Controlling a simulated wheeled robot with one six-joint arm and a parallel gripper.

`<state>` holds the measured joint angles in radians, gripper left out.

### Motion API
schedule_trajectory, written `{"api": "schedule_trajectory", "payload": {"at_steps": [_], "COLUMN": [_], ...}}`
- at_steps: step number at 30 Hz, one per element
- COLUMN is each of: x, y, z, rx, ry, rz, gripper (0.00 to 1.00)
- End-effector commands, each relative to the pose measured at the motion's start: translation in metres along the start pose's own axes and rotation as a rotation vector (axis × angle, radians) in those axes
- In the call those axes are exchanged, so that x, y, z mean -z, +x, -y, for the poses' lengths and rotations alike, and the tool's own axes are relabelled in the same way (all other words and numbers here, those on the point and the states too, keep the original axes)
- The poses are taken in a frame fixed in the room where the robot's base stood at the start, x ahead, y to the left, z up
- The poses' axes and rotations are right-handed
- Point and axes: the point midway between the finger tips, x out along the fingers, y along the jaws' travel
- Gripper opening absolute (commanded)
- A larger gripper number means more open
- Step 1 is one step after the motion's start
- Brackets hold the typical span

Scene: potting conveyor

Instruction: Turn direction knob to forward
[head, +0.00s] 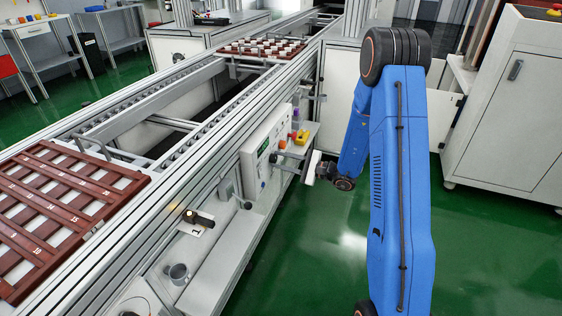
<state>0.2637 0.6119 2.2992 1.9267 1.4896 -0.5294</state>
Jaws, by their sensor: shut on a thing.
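The control panel (252,172) is a pale box on the side of the conveyor, with a small dark display and a few small controls. My gripper (276,159) reaches it from the right, with its fingers against the front of the panel. It is shut on the direction knob there. The fingers cover the knob, so its pointer and setting cannot be read. My blue arm comes down on the right and bends left to the panel.
The conveyor frame (190,130) runs from front left to the back. A brown slotted tray (130,183) lies on it at left, and another tray with white items (262,47) further back. A grey cup (178,274) stands on the lower ledge. Green floor at right is clear.

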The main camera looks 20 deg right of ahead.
Motion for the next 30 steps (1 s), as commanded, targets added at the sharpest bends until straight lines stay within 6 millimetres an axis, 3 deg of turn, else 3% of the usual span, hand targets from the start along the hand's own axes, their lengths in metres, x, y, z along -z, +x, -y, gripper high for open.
{"api": "schedule_trajectory", "payload": {"at_steps": [30], "x": [0.0006], "y": [-0.0007], "z": [-0.0007], "rx": [0.000], "ry": [0.961], "rz": [-0.002], "gripper": [0.07]}}
